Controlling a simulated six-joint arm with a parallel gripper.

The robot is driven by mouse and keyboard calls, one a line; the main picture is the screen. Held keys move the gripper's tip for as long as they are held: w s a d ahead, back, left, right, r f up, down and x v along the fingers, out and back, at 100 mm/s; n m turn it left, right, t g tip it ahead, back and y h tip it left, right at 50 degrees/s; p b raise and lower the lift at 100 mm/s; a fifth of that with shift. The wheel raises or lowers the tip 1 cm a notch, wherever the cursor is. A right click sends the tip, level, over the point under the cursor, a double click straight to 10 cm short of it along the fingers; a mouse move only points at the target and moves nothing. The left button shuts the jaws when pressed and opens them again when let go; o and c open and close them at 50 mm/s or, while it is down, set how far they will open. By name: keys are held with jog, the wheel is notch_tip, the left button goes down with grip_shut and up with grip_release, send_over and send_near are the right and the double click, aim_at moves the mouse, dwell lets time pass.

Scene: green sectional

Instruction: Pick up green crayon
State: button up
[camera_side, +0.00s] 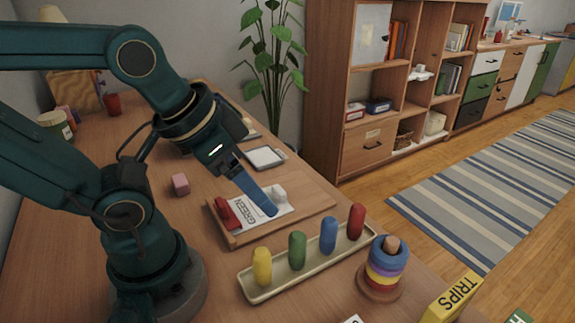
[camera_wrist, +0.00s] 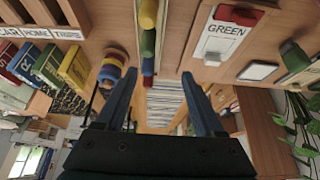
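The green crayon (camera_side: 297,250) is a thick, rounded peg standing upright in a long cream tray (camera_side: 262,291), between a yellow crayon (camera_side: 262,266) and a blue crayon (camera_side: 328,235). A red crayon (camera_side: 355,221) stands at the tray's right end. In the wrist view the green crayon (camera_wrist: 148,43) is at the top, between and beyond the fingers. My gripper (camera_side: 268,210) has blue fingers and appears over the board behind the tray, apart from the crayons. In the wrist view my gripper (camera_wrist: 153,74) is open, with nothing between its fingers.
A wooden board (camera_side: 312,203) holds a card reading GREEN (camera_side: 240,217) and a red object (camera_side: 226,212). A ring stacker (camera_side: 383,268) stands right of the tray, near a yellow TRIPS block (camera_side: 453,298).

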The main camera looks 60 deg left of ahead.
aim_at(297, 249)
jog(key=w+f+m+g, duration=0.1)
jog(key=w+f, duration=0.1)
jog(key=w+d+f+m+g, duration=0.1)
jog(key=w+f+g, duration=0.1)
jog(key=w+d+f+m+g, duration=0.1)
jog(key=w+f+g, duration=0.1)
jog(key=f, duration=0.1)
jog(key=shift+w+d+f, duration=0.1)
jog(key=shift+w+d, duration=0.05)
jog(key=shift+w, duration=0.05)
jog(key=shift+s+d+f+m+g, duration=0.1)
jog(key=shift+s+f+m+g, duration=0.05)
jog(key=shift+f, duration=0.35)
jog(key=shift+s+f+m+g, duration=0.1)
jog(key=shift+f+m+g, duration=0.05)
jog(key=shift+f, duration=2.55)
grip_shut()
